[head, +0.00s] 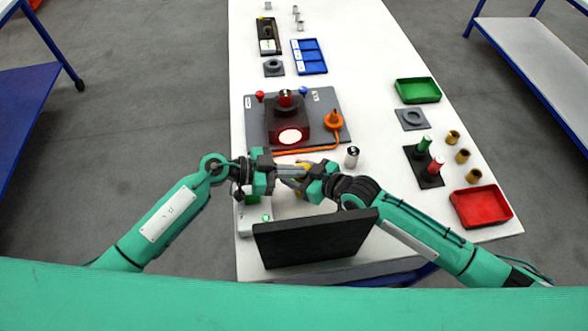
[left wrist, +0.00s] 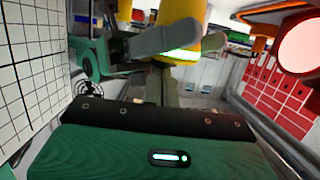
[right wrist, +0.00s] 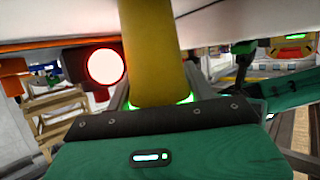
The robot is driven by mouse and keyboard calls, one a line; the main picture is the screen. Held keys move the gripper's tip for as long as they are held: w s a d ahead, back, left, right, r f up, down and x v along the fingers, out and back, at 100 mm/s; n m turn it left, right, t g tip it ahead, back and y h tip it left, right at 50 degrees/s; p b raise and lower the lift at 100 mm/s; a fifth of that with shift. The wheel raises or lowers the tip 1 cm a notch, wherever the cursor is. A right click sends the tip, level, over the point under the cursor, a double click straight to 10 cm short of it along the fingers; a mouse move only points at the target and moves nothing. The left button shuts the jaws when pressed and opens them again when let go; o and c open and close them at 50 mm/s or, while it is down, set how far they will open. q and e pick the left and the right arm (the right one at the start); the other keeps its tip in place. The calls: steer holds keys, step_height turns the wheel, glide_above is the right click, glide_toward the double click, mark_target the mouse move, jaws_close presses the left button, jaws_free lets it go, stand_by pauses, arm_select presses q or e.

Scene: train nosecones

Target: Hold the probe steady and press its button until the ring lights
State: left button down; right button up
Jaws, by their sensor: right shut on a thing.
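The yellow probe (right wrist: 152,50) is between the fingers of my right gripper (right wrist: 155,100), which is shut on it. A bright green glow shows at the probe's ring near the fingers. In the left wrist view the probe (left wrist: 168,8) is at the top, with a green-lit band below it. My left gripper (head: 296,170) has its grey fingers together, and they point right at the probe. Its fingertips are at or very near the probe; contact and the button itself are hidden. In the head view little of the probe (head: 303,167) shows between the two grippers.
A dark box with a lit red disc (head: 290,137) stands on a grey plate behind the grippers. An orange knob (head: 334,119) with a cable is beside it. A black panel (head: 316,238) stands in front. Red tray (head: 479,206) and brass cups (head: 462,156) are right.

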arm_select(q)
step_height(320, 180, up, 4)
steer(key=shift+f, duration=0.1)
arm_select(e)
steer(key=shift+w, duration=0.15)
arm_select(q)
steer(key=v, duration=1)
steer(key=shift+w, duration=0.1)
stand_by(0.4)
arm_select(e)
steer(key=o, duration=1.1)
steer(key=shift+d, duration=0.1)
